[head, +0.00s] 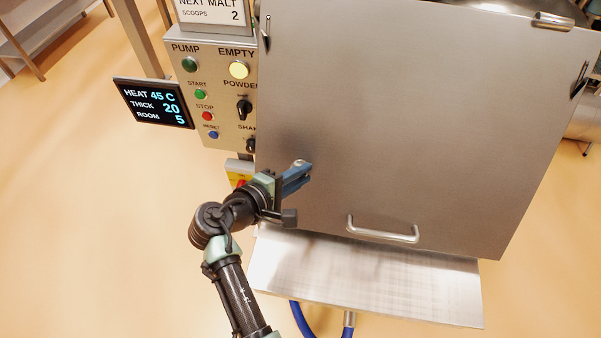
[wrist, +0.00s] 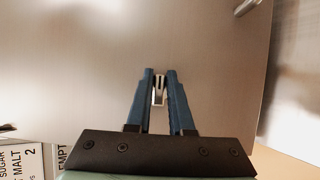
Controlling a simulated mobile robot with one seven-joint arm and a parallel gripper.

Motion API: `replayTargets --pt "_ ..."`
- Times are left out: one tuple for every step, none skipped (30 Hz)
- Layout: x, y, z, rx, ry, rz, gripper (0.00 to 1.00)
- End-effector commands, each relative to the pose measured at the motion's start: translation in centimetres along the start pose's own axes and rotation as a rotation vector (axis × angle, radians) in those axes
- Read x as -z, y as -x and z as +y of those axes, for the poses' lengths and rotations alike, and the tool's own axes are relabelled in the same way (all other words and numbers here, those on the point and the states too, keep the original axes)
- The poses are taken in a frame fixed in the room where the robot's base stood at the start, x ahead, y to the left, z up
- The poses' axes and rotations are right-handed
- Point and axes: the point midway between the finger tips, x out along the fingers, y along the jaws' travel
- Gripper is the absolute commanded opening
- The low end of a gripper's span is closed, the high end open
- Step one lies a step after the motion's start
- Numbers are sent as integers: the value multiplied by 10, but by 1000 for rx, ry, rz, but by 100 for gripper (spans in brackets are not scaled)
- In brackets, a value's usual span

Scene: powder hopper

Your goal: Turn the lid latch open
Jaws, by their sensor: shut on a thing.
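The lid is a large brushed-metal panel (head: 420,120) that fills the right of the head view; it also fills most of the wrist view (wrist: 80,60). The lid latch (wrist: 159,88) is a small shiny metal piece between the tips of my blue fingers. In the head view only a bit of the latch (head: 299,162) shows at the fingertips, near the lid's left side. My gripper (head: 304,173) is shut on the latch; it also shows in the wrist view (wrist: 159,80). The fingers hide most of the latch, so its exact angle is unclear.
A bar handle (head: 383,232) is at the lid's lower edge. A metal shelf (head: 370,285) sits below. Left of the lid are a control panel (head: 218,95) with buttons and knobs, and a dark display (head: 154,103). Blue hose (head: 302,320) hangs below.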

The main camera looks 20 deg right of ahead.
Motion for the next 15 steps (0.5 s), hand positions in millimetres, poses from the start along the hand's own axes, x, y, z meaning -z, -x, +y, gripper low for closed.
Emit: replayTargets --pt "-1 0 -1 3 -1 -2 0" --pt "-1 0 -1 3 -2 -2 0" --pt "-1 0 -1 3 -2 -2 0" --pt "-1 0 -1 3 -2 -2 0" --pt "-1 0 -1 3 -2 -2 0" --pt "-1 0 -1 3 -2 -2 0" --pt "-1 0 -1 3 -2 -2 0" --pt "-1 0 -1 3 -2 -2 0" --pt "-1 0 -1 3 -1 -2 0" --pt "-1 0 -1 3 -1 -2 0" --pt "-1 0 -1 3 -1 -2 22" --pt "-1 0 -1 3 -1 -2 29" --pt "-1 0 -1 2 -1 -2 34" --pt "-1 0 -1 2 -1 -2 40" --pt "-1 0 -1 2 -1 -2 47"
